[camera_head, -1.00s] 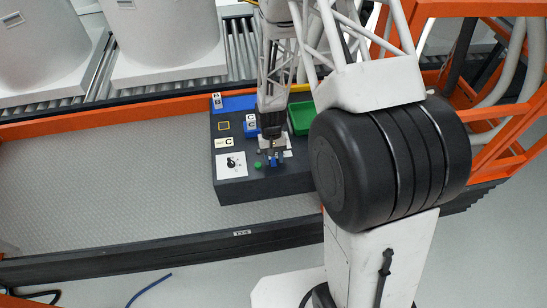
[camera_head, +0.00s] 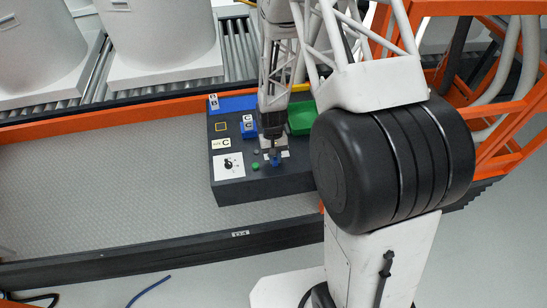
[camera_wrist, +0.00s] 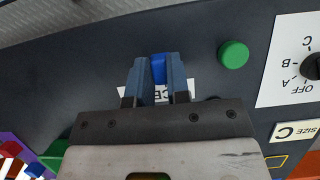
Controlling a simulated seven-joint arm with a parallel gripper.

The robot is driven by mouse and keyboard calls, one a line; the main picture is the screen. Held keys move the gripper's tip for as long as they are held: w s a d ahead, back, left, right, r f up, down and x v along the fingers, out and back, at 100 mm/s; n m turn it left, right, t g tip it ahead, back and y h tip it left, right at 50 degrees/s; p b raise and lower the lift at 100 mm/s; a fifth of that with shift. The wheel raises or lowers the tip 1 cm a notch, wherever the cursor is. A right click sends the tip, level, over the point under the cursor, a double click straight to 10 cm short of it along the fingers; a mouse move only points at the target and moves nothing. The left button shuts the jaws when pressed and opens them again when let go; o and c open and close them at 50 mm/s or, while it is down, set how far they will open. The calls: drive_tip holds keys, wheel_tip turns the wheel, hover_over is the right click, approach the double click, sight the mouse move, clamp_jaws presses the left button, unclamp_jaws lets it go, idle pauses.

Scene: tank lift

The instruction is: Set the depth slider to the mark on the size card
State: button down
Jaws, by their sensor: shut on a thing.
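My gripper (camera_head: 275,160) is over the right part of a dark console (camera_head: 240,190), pointing down. In the wrist view, my gripper (camera_wrist: 157,75) is shut with its two blue-grey fingers on either side of a blue knob (camera_wrist: 158,66), which I take as the depth slider. A white label under the fingers is mostly covered, so the slider's scale cannot be read. The size card (camera_head: 222,143) lies on the console's left part and shows a C. In the wrist view the card (camera_wrist: 296,130) appears upside down and reads "SIZE C".
A green button (camera_head: 255,167) is left of my gripper. Farther left is a white plate with a black dial (camera_head: 229,163), marked OFF, B and C in the wrist view. Blue holders with lettered cards (camera_head: 249,124) and a green tray (camera_head: 301,118) stand behind.

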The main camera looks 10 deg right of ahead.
drive_tip(key=c, duration=1.1)
unclamp_jaws()
drive_tip(key=shift+w+r, duration=0.1)
drive_tip(key=v, duration=0.7)
drive_tip(key=shift+w+r, duration=0.1)
drive_tip(key=shift+r, duration=0.2)
